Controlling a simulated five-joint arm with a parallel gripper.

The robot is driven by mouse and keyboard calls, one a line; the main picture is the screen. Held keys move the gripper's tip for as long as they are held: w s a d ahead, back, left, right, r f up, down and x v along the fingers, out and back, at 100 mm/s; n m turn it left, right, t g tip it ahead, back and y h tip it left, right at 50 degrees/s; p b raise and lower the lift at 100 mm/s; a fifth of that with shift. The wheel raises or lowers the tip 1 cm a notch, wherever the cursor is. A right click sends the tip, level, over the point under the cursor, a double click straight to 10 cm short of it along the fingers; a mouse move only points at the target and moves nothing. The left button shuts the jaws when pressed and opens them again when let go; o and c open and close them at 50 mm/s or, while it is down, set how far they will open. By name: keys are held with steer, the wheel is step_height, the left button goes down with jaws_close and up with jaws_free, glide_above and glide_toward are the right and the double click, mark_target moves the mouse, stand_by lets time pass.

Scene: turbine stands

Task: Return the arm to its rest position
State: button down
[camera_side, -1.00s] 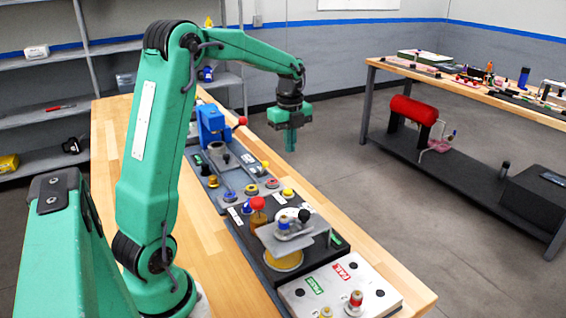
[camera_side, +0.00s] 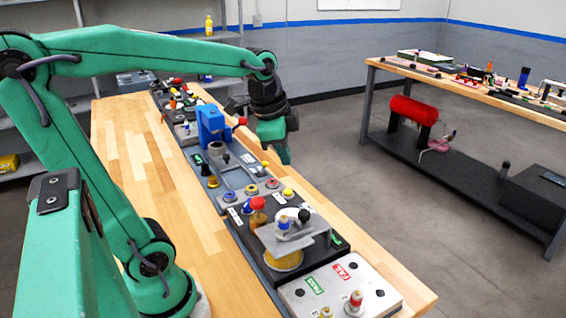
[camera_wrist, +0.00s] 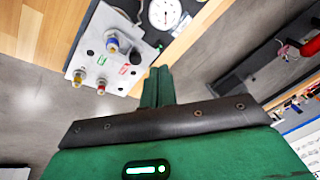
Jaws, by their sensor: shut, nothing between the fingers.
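The fingers are in the air, apart from the fixtures and the bench (camera_side: 135,150). My upper arm leans left and my forearm runs nearly level across the upper left of the side view.
A row of fixtures stands along the bench, including the grey PASS/FAIL plate (camera_side: 345,288), also in the wrist view (camera_wrist: 108,55). A round white gauge (camera_wrist: 165,13) is near it. A second bench (camera_side: 490,85) stands at right. The left of my bench is clear.

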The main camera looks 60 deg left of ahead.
steer(key=s+d+f+n+t, duration=0.2)
steer(key=s+d+n, duration=0.3)
steer(key=s+n, duration=0.2)
steer(key=shift+s+d+h, duration=0.3)
steer(key=shift+s+d, duration=0.1)
steer(key=shift+s, duration=0.35)
stand_by(0.8)
